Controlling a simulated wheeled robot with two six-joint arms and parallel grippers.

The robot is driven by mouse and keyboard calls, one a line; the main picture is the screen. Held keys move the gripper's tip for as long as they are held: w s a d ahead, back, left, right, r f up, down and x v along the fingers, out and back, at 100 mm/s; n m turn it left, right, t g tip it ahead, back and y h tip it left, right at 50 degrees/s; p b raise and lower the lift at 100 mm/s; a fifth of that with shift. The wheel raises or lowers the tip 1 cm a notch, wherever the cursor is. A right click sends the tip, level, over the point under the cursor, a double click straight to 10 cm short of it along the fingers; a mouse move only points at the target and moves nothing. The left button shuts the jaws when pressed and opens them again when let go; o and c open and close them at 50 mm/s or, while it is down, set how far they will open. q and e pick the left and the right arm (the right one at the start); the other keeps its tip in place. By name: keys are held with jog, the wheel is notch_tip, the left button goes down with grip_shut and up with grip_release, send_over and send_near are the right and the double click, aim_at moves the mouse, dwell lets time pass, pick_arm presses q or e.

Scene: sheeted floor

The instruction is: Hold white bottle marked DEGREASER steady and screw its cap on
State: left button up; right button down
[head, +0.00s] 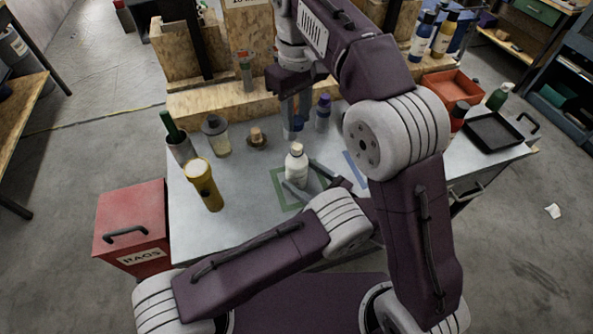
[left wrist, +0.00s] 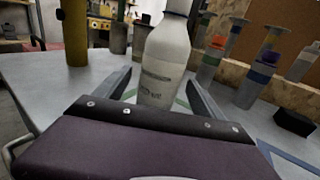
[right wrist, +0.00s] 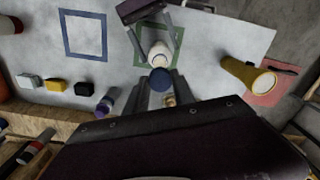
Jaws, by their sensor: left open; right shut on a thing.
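The white bottle (head: 296,168) stands upright on the bench inside a green outlined square. Its top shows pale, and in the left wrist view the bottle (left wrist: 164,65) bears small print I cannot read. My left gripper (left wrist: 160,85) is open, with one finger on each side of the bottle. My right gripper (right wrist: 163,85) is shut on a dark blue round cap (right wrist: 160,79). It points down behind the bottle in the head view, and the cap looks apart from the bottle's top (right wrist: 160,53).
A wooden shelf (head: 220,103) lines the back. A blue outlined square (right wrist: 83,35) is bare.

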pick_arm(q)
jog(key=x, duration=0.5)
jog(key=shift+d, duration=0.1)
grip_shut()
pick_arm(e)
send_over(297, 146)
jog(key=shift+f, duration=2.5)
